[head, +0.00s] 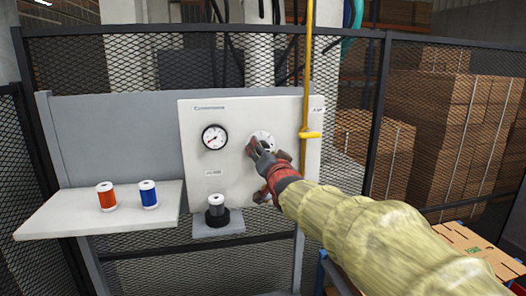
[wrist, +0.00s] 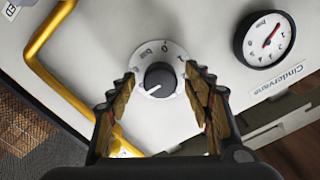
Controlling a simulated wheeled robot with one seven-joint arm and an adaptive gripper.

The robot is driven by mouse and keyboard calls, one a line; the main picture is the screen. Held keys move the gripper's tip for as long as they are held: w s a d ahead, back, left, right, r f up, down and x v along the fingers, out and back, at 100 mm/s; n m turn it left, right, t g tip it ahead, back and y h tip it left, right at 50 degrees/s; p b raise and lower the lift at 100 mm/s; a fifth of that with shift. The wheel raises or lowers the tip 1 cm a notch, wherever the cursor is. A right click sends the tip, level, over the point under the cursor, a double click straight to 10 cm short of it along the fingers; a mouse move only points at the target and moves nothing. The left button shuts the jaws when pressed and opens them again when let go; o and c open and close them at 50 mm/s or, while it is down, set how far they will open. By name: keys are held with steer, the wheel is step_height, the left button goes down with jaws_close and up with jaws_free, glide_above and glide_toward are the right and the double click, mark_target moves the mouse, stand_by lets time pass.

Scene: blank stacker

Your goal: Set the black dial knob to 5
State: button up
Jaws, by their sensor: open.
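The black dial knob (wrist: 158,76) sits in the middle of a round white dial plate (wrist: 150,52) on the pale panel. My gripper (head: 260,152) is open, with a finger on each side of the knob in the wrist view; I see no clear contact. In the head view, my gripper covers the knob and part of its plate (head: 263,136).
A pressure gauge (head: 215,137) with a red needle is left of the dial. A yellow pipe (head: 308,85) runs close to its right. Below are a black-based spool (head: 217,207) and a shelf (head: 75,212) with red (head: 106,196) and blue (head: 149,195) spools.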

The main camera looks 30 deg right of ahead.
steer(key=v, duration=1.1)
stand_by(0.3)
steer(key=s+a+f+n+g+y+b, duration=0.1)
steer(key=s+f+n+g, duration=0.15)
steer(key=f, duration=0.55)
steer(key=s+f+n+g+b, duration=0.1)
steer(key=s+f+g, duration=0.25)
steer(key=f, duration=0.55)
steer(key=s+a+f+n+g+y+b, duration=0.1)
steer(key=s+a+f+b, duration=0.4)
steer(key=f, duration=0.6)
steer(key=s+a+f+n+g+y+b, duration=0.1)
steer(key=s+a+f+n+g+b, duration=0.2)
steer(key=s+a+f+b, duration=0.2)
steer(key=s+a+f+n+g+y+b, duration=0.1)
steer(key=s+a+f+b, duration=0.4)
steer(key=s+f+b, duration=0.5)
step_height(320, 180, down, 9)
steer(key=n+y+b, duration=0.1)
steer(key=b, duration=0.3)
steer(key=shift+s+f+g, duration=0.2)
steer(key=shift+s+g, duration=0.1)
steer(key=shift+g, duration=0.1)
steer(key=shift+o, duration=0.4)
steer(key=shift+n, duration=0.25)
